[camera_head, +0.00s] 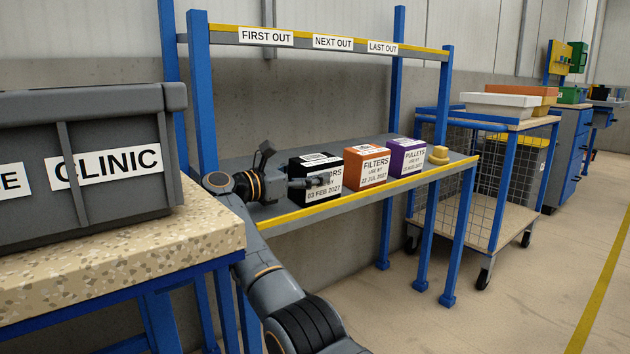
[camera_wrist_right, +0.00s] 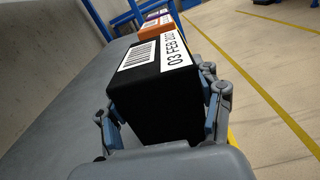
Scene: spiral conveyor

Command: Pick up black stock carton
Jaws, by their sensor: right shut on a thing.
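The black stock carton (camera_head: 313,166) stands on the grey shelf under the "FIRST OUT" sign, with a white label reading "03 FEB 2027". It also shows in the right wrist view (camera_wrist_right: 140,99), upright between the two fingers. My right gripper (camera_head: 315,182) is at the carton's left end and front, shut on it; in the right wrist view its fingers (camera_wrist_right: 162,117) press on both sides of the carton. Part of the carton's label is hidden behind the gripper in the head view. I cannot tell whether the carton's bottom touches the shelf. My left gripper is not in view.
An orange filters carton (camera_head: 366,168) and a purple pulleys carton (camera_head: 406,156) stand to the right on the shelf (camera_head: 272,212). A yellow knob-like object (camera_head: 438,155) sits at its right end. A grey "CLINIC" crate (camera_head: 90,220) stands on the speckled table (camera_head: 120,268) at left.

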